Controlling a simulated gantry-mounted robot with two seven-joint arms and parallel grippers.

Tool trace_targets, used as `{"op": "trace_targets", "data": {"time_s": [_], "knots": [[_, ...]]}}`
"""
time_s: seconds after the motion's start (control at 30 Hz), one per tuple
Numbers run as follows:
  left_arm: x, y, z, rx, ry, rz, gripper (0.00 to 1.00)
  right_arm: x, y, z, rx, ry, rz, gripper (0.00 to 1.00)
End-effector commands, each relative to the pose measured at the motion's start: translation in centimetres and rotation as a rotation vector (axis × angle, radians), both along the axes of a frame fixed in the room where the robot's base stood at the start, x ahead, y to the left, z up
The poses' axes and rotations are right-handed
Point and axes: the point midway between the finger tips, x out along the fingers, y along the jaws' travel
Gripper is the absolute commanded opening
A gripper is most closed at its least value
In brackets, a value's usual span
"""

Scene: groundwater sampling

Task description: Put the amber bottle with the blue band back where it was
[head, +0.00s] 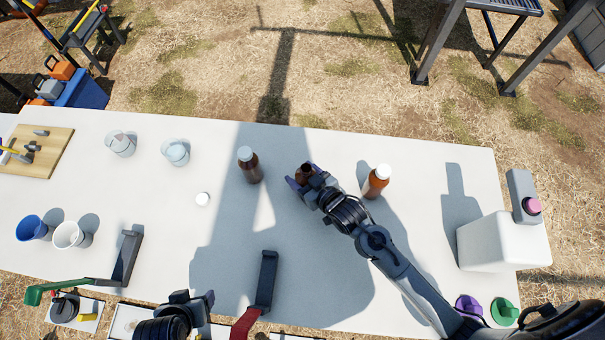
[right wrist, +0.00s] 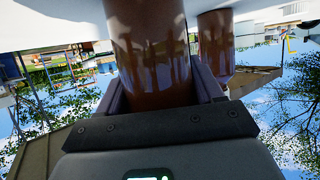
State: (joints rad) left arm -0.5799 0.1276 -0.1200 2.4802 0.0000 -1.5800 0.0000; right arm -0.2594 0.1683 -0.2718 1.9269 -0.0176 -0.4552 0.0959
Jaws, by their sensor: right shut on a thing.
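My right gripper (head: 303,177) is shut on an amber bottle (head: 306,170) near the middle of the table. In the right wrist view the held bottle (right wrist: 150,50) is brown and glossy between the fingers. Its top looks dark, with no white cap visible, and I cannot see a blue band on it. A white-capped amber bottle (head: 249,168) stands to its left in shadow, and another (head: 375,184) stands to its right in sun. One other bottle (right wrist: 215,45) shows behind the held one in the wrist view. My left gripper (head: 194,299) is open and empty at the front edge.
A small white cap (head: 202,199) lies on the white table (head: 330,280). Two clear beakers (head: 176,152) stand behind it. Blue (head: 30,229) and white (head: 68,235) cups are at left. A white jug (head: 490,243) stands at right. The shadowed centre is mostly clear.

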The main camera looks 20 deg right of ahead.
Motion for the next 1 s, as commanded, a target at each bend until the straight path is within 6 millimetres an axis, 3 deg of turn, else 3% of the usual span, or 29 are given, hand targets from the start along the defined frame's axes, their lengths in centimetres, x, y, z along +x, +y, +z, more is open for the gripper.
{"op": "trace_targets", "data": {"time_s": [0.17,0.2,0.33,0.7,1.0], "knots": [[0.0,-0.1,0.0,-0.004,0.000,0.002,0.67,0.0,0.0,-0.2,0.000,-0.001,0.000,0.21],[0.0,-0.1,0.0,-0.005,0.000,0.004,0.67,0.0,0.0,-0.3,0.000,0.001,0.000,0.71],[0.0,-0.2,0.0,-0.009,0.000,0.006,0.67,0.0,0.0,-0.2,0.000,0.001,0.000,0.91],[0.0,-0.3,0.0,-0.013,0.000,0.008,0.67,0.0,0.0,0.1,0.000,-0.001,0.000,0.92],[0.0,-0.1,1.0,-0.004,0.001,0.002,0.67,-3.5,-1.1,1.6,-0.002,0.003,0.000,0.92]]}}
